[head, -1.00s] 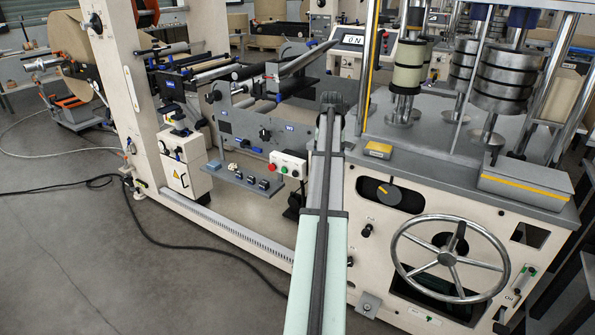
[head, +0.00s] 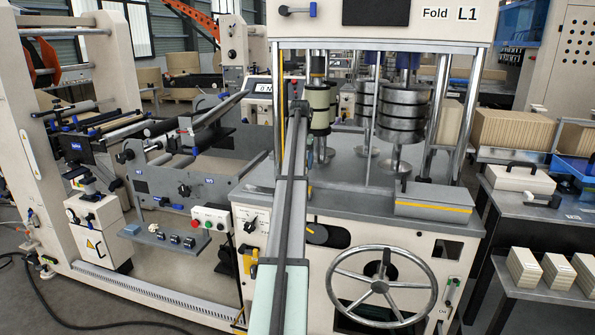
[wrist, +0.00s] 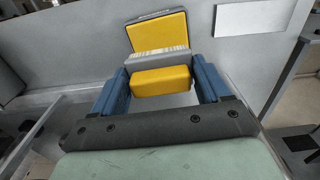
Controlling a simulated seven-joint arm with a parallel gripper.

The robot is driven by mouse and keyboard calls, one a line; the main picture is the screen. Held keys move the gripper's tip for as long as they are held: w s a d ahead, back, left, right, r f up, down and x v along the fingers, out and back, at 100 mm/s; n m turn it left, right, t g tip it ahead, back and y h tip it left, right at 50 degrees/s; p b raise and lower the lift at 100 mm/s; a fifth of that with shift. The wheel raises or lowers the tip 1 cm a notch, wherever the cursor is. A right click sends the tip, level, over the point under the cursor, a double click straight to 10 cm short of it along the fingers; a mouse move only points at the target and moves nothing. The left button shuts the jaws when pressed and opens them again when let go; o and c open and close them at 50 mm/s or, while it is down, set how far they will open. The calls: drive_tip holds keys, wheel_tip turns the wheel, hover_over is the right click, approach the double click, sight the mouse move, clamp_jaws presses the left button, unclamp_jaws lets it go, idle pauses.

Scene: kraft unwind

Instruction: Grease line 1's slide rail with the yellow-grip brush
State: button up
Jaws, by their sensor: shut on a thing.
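In the wrist view, my gripper (wrist: 160,85) is shut on the yellow-grip brush (wrist: 160,82), with a blue finger on each side of its yellow block. Beyond the grip are a grey band and a row of pale bristles, which point away from my gripper. The bristles are at or close to a yellow pad with a grey rim (wrist: 158,31); I cannot tell whether they touch it. In the head view my arm hides the gripper and brush. The machine marked "Fold L1" (head: 395,15) stands in front. I cannot single out its slide rail.
The machine's grey top (head: 350,190) carries metal columns with stacked rollers (head: 402,110) and a grey box with a yellow stripe (head: 432,197). A handwheel (head: 380,285) is on its front. A small shelf (head: 165,237) with several small items is at left. A table (head: 530,215) stands at right.

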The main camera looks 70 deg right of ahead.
drive_tip(key=shift+a, duration=0.3)
drive_tip(key=shift+f+m, duration=0.2)
drive_tip(key=shift+m, duration=0.1)
drive_tip(key=shift+f, duration=2.85)
drive_tip(key=shift+f, duration=0.6)
drive_tip(key=shift+r, duration=0.1)
drive_tip(key=shift+r, duration=3.45)
